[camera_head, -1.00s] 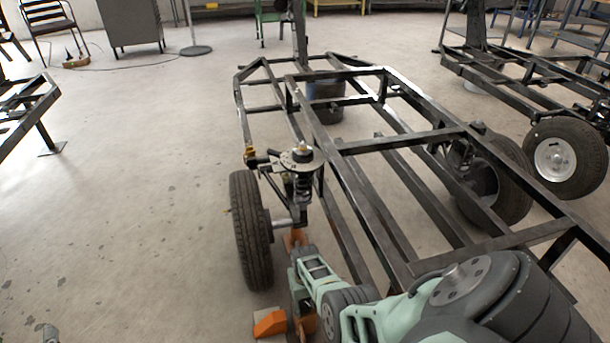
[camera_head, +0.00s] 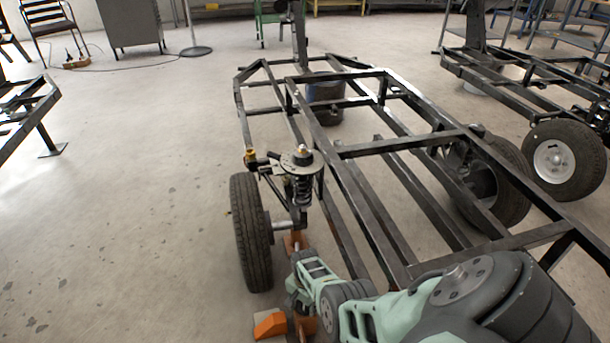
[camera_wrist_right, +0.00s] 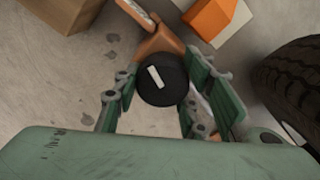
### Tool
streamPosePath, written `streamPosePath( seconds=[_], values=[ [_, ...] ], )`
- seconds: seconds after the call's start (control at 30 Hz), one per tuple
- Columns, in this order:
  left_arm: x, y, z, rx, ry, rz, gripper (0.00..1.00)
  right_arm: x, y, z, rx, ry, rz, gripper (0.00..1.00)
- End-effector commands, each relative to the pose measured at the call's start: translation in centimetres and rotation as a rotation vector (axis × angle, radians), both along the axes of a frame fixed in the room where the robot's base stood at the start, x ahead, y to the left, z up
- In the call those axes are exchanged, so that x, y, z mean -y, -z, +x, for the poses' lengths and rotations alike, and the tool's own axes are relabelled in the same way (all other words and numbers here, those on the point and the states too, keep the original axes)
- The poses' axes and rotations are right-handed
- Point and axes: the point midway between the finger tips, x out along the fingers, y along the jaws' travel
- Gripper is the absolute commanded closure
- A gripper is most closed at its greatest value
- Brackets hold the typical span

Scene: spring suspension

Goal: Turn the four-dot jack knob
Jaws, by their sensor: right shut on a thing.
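The jack knob (camera_wrist_right: 172,90) is a round black knob with a white bar mark, seen end-on in the right wrist view. I cannot make out any dots on it. It sits on the orange-brown jack (camera_wrist_right: 160,42). My right gripper (camera_wrist_right: 162,84) is shut on the knob, with green fingers on either side of it. The knob is hidden there. My left gripper is not in view.
A tire (camera_head: 250,230) and a coil spring (camera_head: 302,190) stand just beyond the gripper, beside the black chassis frame (camera_head: 375,225). An orange wedge (camera_head: 270,322) lies on the floor nearby. The floor to the left is open.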

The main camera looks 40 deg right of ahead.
Motion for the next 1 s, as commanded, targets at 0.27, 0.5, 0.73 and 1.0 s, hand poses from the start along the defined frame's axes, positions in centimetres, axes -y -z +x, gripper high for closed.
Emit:
streamPosePath(
  seconds=[0.27, 0.5, 0.73, 1.0],
  values=[
    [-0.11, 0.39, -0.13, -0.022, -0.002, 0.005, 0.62, 0.57, -0.14, -0.12, 0.0, 0.265, -0.011, 0.88],
    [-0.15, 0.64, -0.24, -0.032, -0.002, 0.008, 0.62, 0.43, -0.09, -0.2, -0.001, 0.494, -0.009, 0.88],
    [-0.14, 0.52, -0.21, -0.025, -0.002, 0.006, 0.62, 0.3, -0.04, -0.27, -0.002, 0.711, -0.01, 0.88],
    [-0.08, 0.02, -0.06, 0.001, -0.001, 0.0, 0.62, 0.17, 0.0, -0.27, -0.004, 0.966, -0.009, 0.88]
  ],
)
